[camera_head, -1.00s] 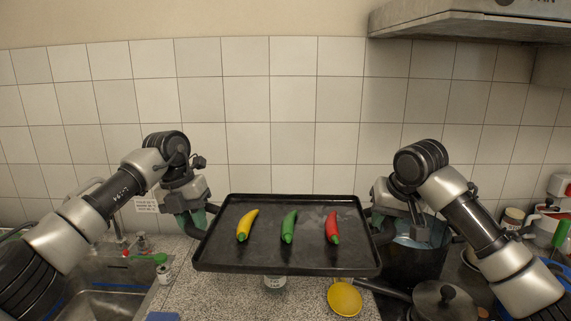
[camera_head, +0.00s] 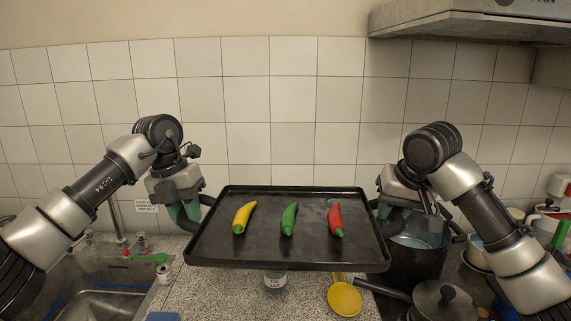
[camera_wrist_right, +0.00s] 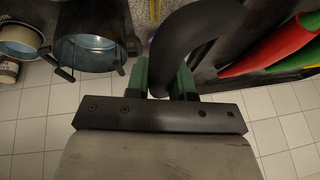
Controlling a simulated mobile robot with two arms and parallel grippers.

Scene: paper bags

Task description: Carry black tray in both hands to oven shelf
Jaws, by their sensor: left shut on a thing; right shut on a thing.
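The black tray (camera_head: 262,250) is held up level above the counter in the head view. On it lie a yellow pepper (camera_head: 244,217), a green pepper (camera_head: 289,219) and a red pepper (camera_head: 335,219), side by side and apart. My left gripper (camera_head: 199,207) is shut on the handle at the tray's left side. My right gripper (camera_head: 383,208) is shut on the handle at the right side. In the right wrist view, the dark curved handle (camera_wrist_right: 190,45) passes between the green fingers (camera_wrist_right: 163,80). No oven shelf is in view.
A sink (camera_head: 100,295) is at the lower left. A large pot (camera_head: 418,262), a lidded pan (camera_head: 445,303) and a yellow ladle (camera_head: 344,298) are at the right. A labelled jar (camera_head: 275,280) stands below the tray. A range hood (camera_head: 470,22) hangs upper right.

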